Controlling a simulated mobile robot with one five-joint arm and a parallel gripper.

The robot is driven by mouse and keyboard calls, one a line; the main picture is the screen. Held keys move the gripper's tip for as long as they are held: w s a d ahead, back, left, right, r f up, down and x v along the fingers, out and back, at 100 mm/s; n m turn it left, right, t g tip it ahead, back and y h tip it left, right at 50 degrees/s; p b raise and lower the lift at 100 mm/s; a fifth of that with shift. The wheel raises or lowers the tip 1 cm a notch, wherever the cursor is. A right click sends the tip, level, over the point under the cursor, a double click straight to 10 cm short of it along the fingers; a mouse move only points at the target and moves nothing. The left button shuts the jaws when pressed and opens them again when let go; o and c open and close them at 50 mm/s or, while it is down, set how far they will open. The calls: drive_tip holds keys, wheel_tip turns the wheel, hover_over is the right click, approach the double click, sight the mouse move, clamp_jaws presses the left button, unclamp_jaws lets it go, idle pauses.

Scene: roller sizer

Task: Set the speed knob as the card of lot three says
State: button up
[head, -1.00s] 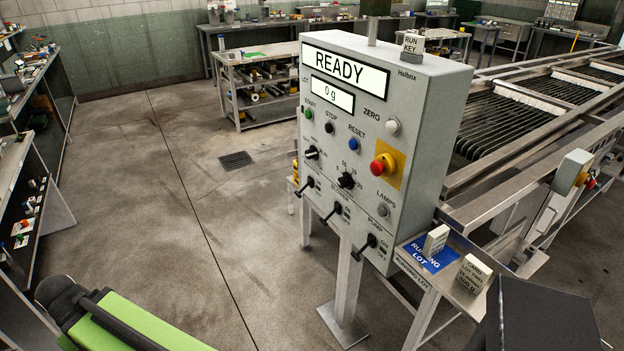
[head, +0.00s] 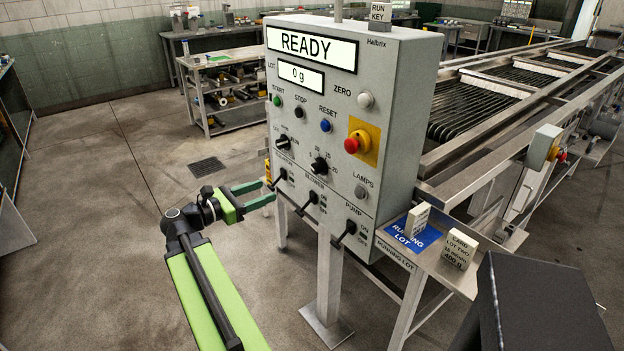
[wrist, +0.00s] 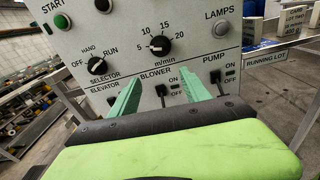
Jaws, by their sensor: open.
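The speed knob (head: 319,166) is a black dial on the grey panel. In the wrist view the knob (wrist: 159,46) has marks 5, 10, 15 and 20 m/min, and its pale pointer seems to face 5. My gripper (head: 266,191) is open and empty, by the panel's lower left; in the wrist view its green fingers (wrist: 166,84) reach toward the panel below the knob. A card reading LOT TWO and 400 g (head: 459,250) stands on the side shelf; its middle line is too small to read. Another card (head: 416,220) stands on the blue RUNNING LOT patch, its text unreadable.
The screen (head: 312,44) reads READY; the smaller one (head: 301,76) reads 0 g. The selector (head: 284,142) is left of the knob. The elevator, blower and pump levers (head: 344,235) jut out below. A red stop button (head: 354,144) is right. Floor to the left is clear.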

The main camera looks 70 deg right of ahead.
sight(314, 169)
drive_tip(key=shift+g, duration=0.3)
drive_tip(key=x, duration=0.6)
drive_tip(key=r+x, duration=0.1)
drive_tip(key=x, duration=1.1)
drive_tip(key=shift+s+d+r, duration=0.1)
drive_tip(key=shift+s+r, duration=0.15)
